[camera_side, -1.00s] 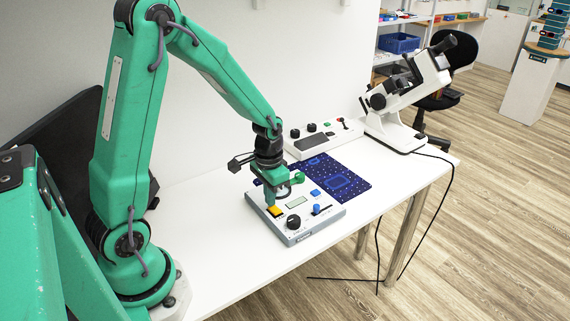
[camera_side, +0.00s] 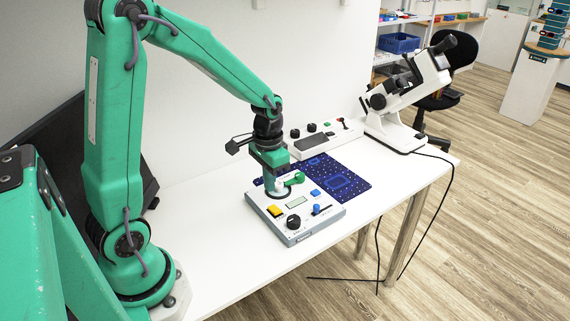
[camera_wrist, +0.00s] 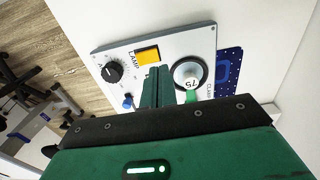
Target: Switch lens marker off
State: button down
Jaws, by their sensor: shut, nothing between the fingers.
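A white-grey control box (camera_side: 326,218) stands on the white table. It carries a yellow rocker switch (camera_side: 274,210), which shows beside the word LAMP in the wrist view (camera_wrist: 147,54). Whether the switch is on or off I cannot tell. A black knob (camera_side: 293,221), a small display, and blue controls sit beside it. A round clamp part with a green lever (camera_side: 296,179) is at the box's back; its disc (camera_wrist: 188,72) shows in the wrist view. My gripper (camera_side: 272,181) is shut and empty, above the box's back left, behind the yellow switch. Which device is the lens marker is not readable.
A dark blue patterned mat (camera_side: 345,183) lies behind the box. A white console (camera_side: 318,139) with knobs and a red-tipped lever stands at the wall. A white eyepiece instrument (camera_side: 405,100) is at the table's far end. Table left of the box is clear.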

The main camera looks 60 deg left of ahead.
jog(key=shift+r, duration=1)
jog(key=shift+r, duration=0.1)
jog(key=s+d+r+t, duration=0.2)
jog(key=s+d+r, duration=0.1)
jog(key=s+r, duration=0.3)
jog(key=s+d+r+t, duration=0.3)
jog(key=s+d+r, duration=0.1)
jog(key=s+r, duration=0.2)
jog(key=shift+s+d+r+t, duration=0.25)
jog(key=shift+r+t, duration=0.05)
jog(key=shift+r, duration=0.4)
jog(key=c, duration=2.1)
grip_release()
